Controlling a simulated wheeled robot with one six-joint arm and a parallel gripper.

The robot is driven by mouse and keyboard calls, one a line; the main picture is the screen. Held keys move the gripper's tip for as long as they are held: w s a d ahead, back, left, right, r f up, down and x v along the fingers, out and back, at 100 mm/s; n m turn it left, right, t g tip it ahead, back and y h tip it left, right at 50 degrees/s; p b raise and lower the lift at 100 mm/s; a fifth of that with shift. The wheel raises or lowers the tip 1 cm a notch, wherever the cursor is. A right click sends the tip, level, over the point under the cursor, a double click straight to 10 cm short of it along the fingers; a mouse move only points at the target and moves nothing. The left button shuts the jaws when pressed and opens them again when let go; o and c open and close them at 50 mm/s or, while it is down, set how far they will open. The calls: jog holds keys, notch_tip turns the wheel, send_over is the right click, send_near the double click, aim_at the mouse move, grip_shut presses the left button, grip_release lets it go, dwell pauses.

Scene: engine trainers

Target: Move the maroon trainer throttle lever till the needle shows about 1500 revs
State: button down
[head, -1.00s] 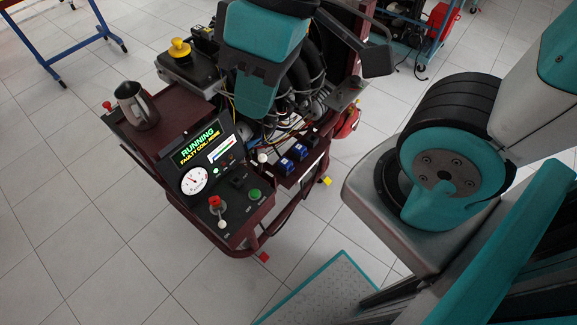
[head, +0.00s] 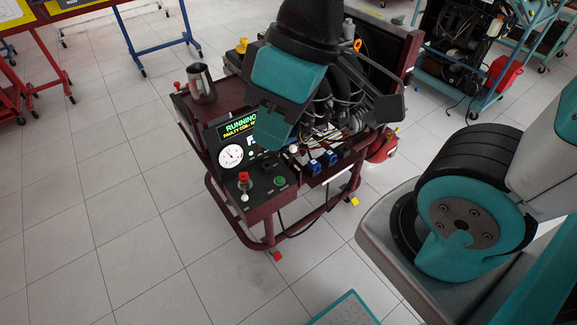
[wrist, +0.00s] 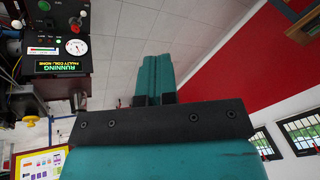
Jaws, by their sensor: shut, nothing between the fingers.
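The maroon trainer (head: 258,212) stands on the floor in the middle of the head view. Its black panel carries a white dial (head: 231,157) and a lit screen (head: 238,127) reading RUNNING. The dial also shows in the wrist view (wrist: 75,44); its needle is too small to read exactly. A red knob (head: 244,178), a white knob (head: 244,197) and a white-tipped stick (head: 294,149) stand on the panel; I cannot tell which is the throttle lever. My gripper (head: 270,143) is shut and empty, in front of the screen's right part. Its closed fingers (wrist: 158,75) show in the wrist view.
A metal jug (head: 201,84) stands on the trainer's left top. A green button (head: 280,181) and blue parts (head: 322,160) are near the panel's right side. A red canister (head: 503,72) and other trainer frames are behind. The tiled floor at left is clear.

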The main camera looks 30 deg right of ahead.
jog(key=w+d+f+n+t+h+b, duration=0.1)
jog(key=w+d+f+t+b, duration=0.1)
jog(key=w+d+f+b, duration=0.65)
jog(key=w+d+f+n+t+h+b, duration=0.1)
jog(key=w+d+f+n+t+b, duration=0.15)
jog(key=d+f+b, duration=0.95)
jog(key=w+d+f+n+t+b, duration=0.1)
jog(key=w+d+f+t+b, duration=0.35)
jog(key=f, duration=1.15)
jog(key=w+a+f+g+b, duration=0.1)
jog(key=w+f, duration=0.5)
jog(key=w, duration=0.5)
jog(key=shift+w+a+f+g, duration=0.15)
jog(key=shift+a+f+g, duration=0.1)
jog(key=shift+a+g, duration=0.1)
